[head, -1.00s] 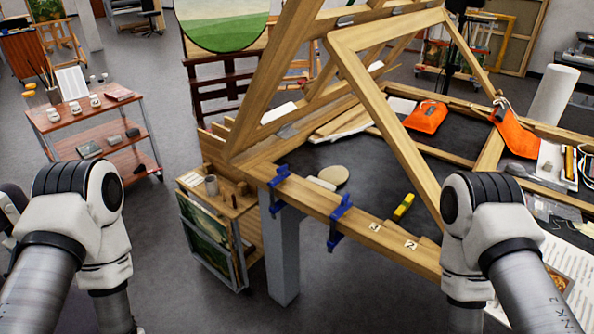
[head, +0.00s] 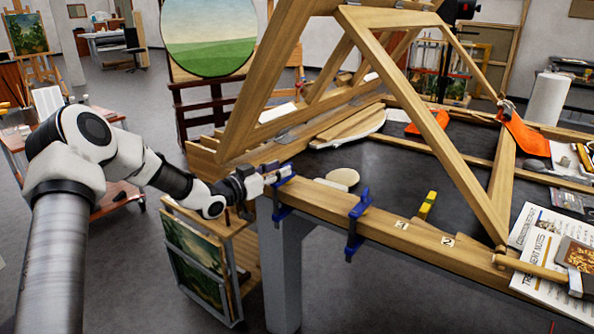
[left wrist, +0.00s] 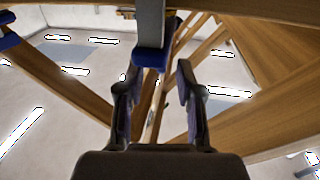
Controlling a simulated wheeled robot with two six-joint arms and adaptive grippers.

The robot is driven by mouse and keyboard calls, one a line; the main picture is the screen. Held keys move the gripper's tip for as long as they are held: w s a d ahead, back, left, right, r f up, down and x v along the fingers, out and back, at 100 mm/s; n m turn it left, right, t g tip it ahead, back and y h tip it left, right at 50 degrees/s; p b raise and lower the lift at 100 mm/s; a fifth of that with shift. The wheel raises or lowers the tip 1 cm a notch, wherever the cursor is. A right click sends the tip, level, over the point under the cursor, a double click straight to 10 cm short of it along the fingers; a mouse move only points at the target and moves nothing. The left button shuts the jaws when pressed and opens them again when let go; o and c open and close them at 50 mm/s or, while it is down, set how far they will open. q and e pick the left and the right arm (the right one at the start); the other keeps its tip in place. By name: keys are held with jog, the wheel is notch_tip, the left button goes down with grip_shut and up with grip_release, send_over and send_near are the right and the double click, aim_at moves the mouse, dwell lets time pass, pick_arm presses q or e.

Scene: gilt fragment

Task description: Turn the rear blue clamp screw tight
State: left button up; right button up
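Two blue clamps grip the wooden beam. The rear clamp (head: 281,212) is at the beam's left end, and the front clamp (head: 353,232) is farther right. My left gripper (head: 279,176) is at the top of the rear clamp in the head view; its fingertips are small and partly merge with the blue part there. In the left wrist view, looking upward, its two fingers (left wrist: 156,82) stand apart. A grey bar with a blue end piece (left wrist: 150,58) shows between and just beyond the fingertips; contact cannot be told. My right gripper is out of view.
The large wooden frame (head: 420,130) rises over the dark table top. A yellow block (head: 428,204) and a hammer-like tool (head: 530,268) lie near the beam. A small cart with paintings (head: 195,250) stands below my left wrist. A red trolley (head: 120,198) stands at left.

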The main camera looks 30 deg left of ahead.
aim_at(287, 164)
pick_arm(q)
jog(key=x, duration=0.3)
jog(key=shift+w+f, duration=0.15)
jog(key=shift+w, duration=0.2)
grip_shut()
jog(key=shift+m+h, duration=0.3)
jog(key=shift+h, duration=0.1)
